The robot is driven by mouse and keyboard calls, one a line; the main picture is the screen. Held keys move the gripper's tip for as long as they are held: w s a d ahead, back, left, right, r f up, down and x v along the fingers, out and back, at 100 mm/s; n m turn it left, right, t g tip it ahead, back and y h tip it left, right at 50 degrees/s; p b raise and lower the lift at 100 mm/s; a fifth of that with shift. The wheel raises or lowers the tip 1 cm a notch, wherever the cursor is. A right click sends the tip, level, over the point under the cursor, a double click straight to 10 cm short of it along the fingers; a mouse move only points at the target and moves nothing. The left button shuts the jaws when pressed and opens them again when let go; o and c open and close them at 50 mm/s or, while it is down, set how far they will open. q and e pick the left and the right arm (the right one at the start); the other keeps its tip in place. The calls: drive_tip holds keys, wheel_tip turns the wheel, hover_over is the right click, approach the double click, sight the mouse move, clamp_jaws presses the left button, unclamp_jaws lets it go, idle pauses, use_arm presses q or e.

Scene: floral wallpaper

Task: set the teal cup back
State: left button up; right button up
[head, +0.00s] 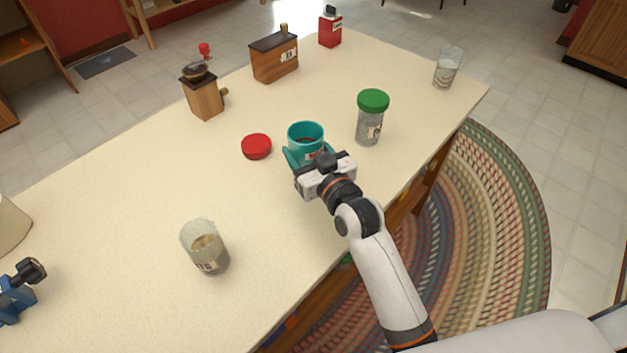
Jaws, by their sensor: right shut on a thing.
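The teal cup (305,135) is near the middle of the table, upright, with something dark inside. My right gripper (308,163) is at its near side and is shut on it. The gripper hides the lower front of the cup, so I cannot tell whether its base touches the table. My left gripper does not show in the head view.
A green-lidded jar (369,125) stands close right of the cup. A red lid (256,146) lies to its left. A wooden grinder (204,95), wooden box (274,58) and red tin (330,30) stand behind. Open jars stand front left (205,248) and far right (447,69).

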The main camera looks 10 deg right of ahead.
wheel_tip(320, 180, down, 4)
drive_tip(key=shift+s+a+f, duration=0.1)
drive_tip(key=shift+f+b, duration=0.55)
drive_tip(key=shift+f, duration=1.45)
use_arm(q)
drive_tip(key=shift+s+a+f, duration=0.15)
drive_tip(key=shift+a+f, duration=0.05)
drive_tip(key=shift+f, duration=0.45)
use_arm(e)
drive_tip(key=o, duration=1.1)
drive_tip(key=shift+f, duration=0.15)
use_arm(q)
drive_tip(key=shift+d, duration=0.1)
